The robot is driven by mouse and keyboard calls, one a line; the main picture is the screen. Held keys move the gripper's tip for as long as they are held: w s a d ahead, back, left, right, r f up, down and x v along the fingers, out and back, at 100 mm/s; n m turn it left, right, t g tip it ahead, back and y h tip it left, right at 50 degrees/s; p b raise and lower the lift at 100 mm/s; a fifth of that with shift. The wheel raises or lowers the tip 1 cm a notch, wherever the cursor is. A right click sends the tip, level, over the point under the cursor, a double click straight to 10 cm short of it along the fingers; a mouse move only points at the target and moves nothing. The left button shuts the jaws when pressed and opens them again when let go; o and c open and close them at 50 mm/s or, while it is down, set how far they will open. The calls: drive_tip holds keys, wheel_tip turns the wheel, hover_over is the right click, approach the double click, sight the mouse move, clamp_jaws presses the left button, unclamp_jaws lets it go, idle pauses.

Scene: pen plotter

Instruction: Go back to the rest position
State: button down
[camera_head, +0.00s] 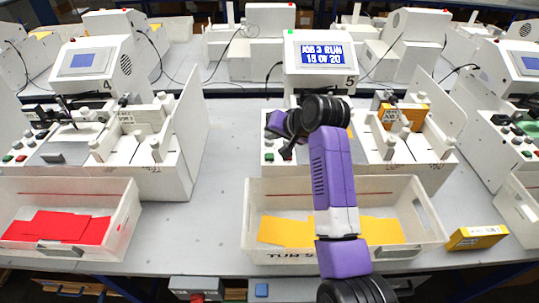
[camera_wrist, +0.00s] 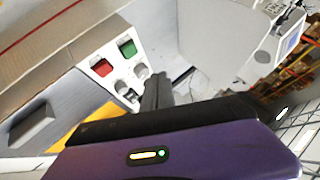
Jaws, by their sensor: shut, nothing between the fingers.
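My gripper (camera_head: 286,153) is shut and empty at the front left of plotter 5, pointing down near its button panel. In the wrist view the dark closed fingers (camera_wrist: 157,92) appear beside the panel, which has a red button (camera_wrist: 102,67), a green button (camera_wrist: 127,48) and grey knobs (camera_wrist: 128,86). I cannot tell whether the fingertips touch the panel. My purple arm reaches over the tub from the front. The plotter 5 screen (camera_head: 321,56) reads "JOB 3 RUN" and "18 OF 20".
Tub 5 (camera_head: 264,192), holding yellow sheets (camera_head: 284,231), stands under my arm. A yellow box (camera_head: 477,237) lies to its right. Plotter 4 (camera_head: 97,62) and a tub with red sheets (camera_head: 60,226) stand left. Bare table (camera_head: 215,190) shows between the stations.

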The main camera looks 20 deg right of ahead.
drive_tip(key=shift+w, duration=0.1)
drive_tip(key=w+d+r+t+h, duration=0.1)
drive_tip(key=w+d+r+t, duration=0.25)
drive_tip(key=r, duration=0.35)
drive_tip(key=s+a+f+n+b, duration=0.1)
drive_tip(key=s+f, duration=0.3)
drive_tip(key=s, duration=1.5)
drive_tip(key=s+a+f+n+t+h+b, duration=0.1)
drive_tip(key=s+f, duration=0.4)
drive_tip(key=s, duration=1.4)
drive_tip(key=s+a+f+n+t+b, duration=0.1)
drive_tip(key=s+f+n+b, duration=0.2)
drive_tip(key=s, duration=1.6)
drive_tip(key=shift+s+a+f+h+b, duration=0.3)
drive_tip(key=shift+a+f+h+b, duration=0.1)
drive_tip(key=shift+f, duration=0.35)
